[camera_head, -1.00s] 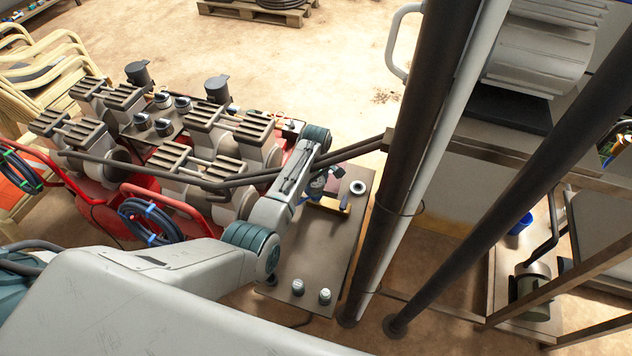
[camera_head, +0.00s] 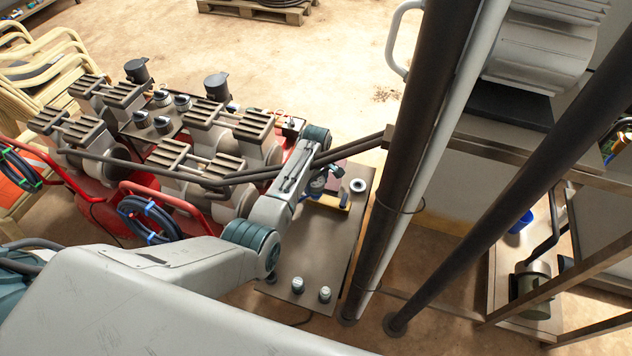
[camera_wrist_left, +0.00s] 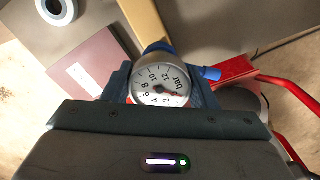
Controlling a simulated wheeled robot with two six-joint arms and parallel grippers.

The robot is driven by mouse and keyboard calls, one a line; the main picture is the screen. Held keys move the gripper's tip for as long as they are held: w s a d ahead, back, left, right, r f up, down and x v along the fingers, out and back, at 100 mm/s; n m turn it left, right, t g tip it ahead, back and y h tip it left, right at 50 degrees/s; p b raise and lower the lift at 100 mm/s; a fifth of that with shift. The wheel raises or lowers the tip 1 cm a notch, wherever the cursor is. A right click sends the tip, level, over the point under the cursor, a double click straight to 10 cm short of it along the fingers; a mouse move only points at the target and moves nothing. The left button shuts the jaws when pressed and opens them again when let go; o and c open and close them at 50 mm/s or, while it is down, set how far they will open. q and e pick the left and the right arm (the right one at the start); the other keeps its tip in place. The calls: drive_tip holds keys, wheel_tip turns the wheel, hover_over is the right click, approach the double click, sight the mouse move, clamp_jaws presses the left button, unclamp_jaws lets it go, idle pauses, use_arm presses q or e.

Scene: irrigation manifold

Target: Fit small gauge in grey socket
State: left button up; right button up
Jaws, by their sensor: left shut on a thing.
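The small gauge (camera_wrist_left: 162,84) has a round white face with black numbers, a red mark and the word bar. My left gripper (camera_wrist_left: 160,92) is shut on it, with a dark finger on each side of its body. In the head view the gauge (camera_head: 317,183) shows small and dark at the end of my left arm, above the brown table (camera_head: 318,258). My left gripper (camera_head: 310,190) is partly hidden there by the arm. I cannot pick out the grey socket for sure; blue fittings (camera_wrist_left: 210,73) show just beyond the gauge. My right gripper is not in view.
A pale ring (camera_head: 358,186) and a yellow bar (camera_head: 335,203) lie on the table near the gripper. Two small capped parts (camera_head: 298,285) (camera_head: 325,294) stand at its front. Red-framed pumps (camera_head: 200,150) crowd the left. A dark post (camera_head: 415,140) rises at the right.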

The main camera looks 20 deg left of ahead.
use_arm(q)
drive_tip(key=shift+f+b, duration=0.35)
drive_tip(key=shift+f, duration=0.3)
idle(0.4)
drive_tip(key=o, duration=1.1)
drive_tip(key=shift+c, duration=0.2)
drive_tip(key=o, duration=0.3)
drive_tip(key=shift+r+p, duration=3.55)
drive_tip(key=shift+p, duration=0.2)
